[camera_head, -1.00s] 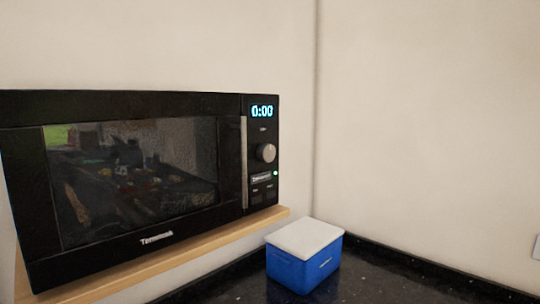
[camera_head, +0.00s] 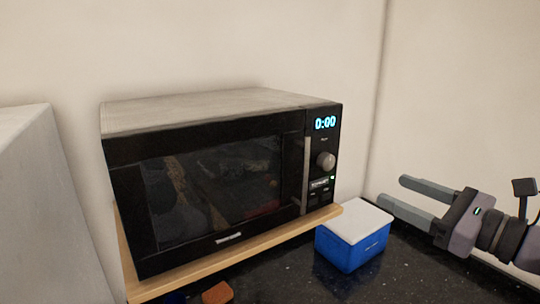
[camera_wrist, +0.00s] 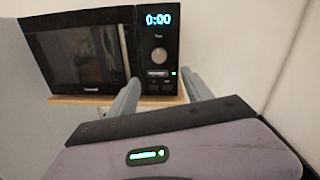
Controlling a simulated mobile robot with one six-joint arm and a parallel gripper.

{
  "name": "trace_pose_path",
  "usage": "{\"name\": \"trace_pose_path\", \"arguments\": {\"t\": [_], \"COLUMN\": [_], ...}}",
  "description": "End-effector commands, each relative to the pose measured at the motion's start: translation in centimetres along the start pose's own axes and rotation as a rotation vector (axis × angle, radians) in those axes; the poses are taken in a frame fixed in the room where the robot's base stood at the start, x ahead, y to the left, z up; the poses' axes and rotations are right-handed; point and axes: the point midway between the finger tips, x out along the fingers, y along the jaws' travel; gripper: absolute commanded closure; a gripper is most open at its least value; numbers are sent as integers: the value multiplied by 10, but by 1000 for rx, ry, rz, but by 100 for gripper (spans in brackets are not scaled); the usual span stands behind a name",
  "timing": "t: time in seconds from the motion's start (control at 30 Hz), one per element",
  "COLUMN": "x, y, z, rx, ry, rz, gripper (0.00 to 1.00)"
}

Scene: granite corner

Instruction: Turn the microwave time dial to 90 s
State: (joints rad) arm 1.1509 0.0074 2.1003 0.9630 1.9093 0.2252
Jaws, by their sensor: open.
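The black microwave (camera_head: 205,140) stands on a wooden shelf with its door shut. Its display (camera_head: 325,123) reads 0:00. The round grey time dial (camera_head: 326,160) sits below the display on the control panel. My gripper (camera_head: 390,192) is at the right of the head view, open and empty, its two fingers pointing left toward the panel but apart from it. In the wrist view the dial (camera_wrist: 159,55) shows beyond and above the fingers, and the display (camera_wrist: 159,19) again reads 0:00. My gripper's fingers (camera_wrist: 163,90) are spread with nothing between them.
A blue box with a white lid (camera_head: 352,246) stands on the dark granite counter (camera_head: 290,285) below the dial, near the fingers. The wooden shelf (camera_head: 190,277) juts out under the microwave. An orange-brown object (camera_head: 217,293) lies at the bottom edge. A pale block (camera_head: 45,200) stands at left.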

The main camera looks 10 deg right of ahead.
Motion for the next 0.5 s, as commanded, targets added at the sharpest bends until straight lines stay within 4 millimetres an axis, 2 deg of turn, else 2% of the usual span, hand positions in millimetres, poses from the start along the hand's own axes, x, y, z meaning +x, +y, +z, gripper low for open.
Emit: {"name": "trace_pose_path", "arguments": {"t": [0.3, 0.4, 0.5], "x": [97, 124, 142], "y": [4, 4, 3], "z": [-1, -2, -2], "rx": [-1, -1, -1], "ry": [2, 3, 3], "rz": [10, 10, 7], "gripper": [42, 42, 42]}}
